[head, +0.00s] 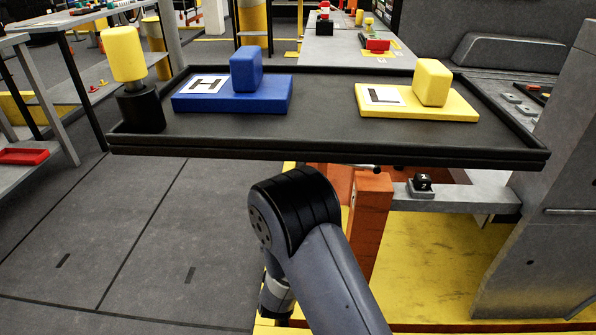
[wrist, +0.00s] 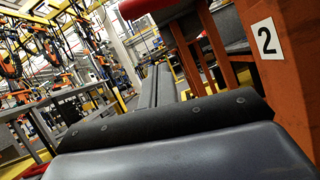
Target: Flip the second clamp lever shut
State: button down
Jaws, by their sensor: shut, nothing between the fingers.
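My gripper (wrist: 157,85) shows in the wrist view as two dark fingers lying side by side, shut and empty. They point away from the camera, left of an orange post (wrist: 285,75) with a white label "2" (wrist: 266,39). A red part (wrist: 145,7) on orange supports is cut off at the top edge above the fingers; I cannot tell if it is the clamp lever. An orange post (head: 370,215) stands right of my arm. No clamp lever can be clearly made out.
The black tray (head: 330,148) spans the head view above my arm. It carries a blue block (head: 247,70), a yellow block (head: 432,84) and a yellow cylinder (head: 124,54) on a black base. A small black fitting (head: 421,183) sits on a grey beam. Floor at left is clear.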

jog(key=w+d+r+b, duration=0.1)
jog(key=w+r+b, duration=0.2)
jog(key=w+r, duration=0.3)
jog(key=shift+w+d+r, duration=0.3)
jog(key=shift+w+r, duration=0.1)
jog(key=shift+r, duration=0.35)
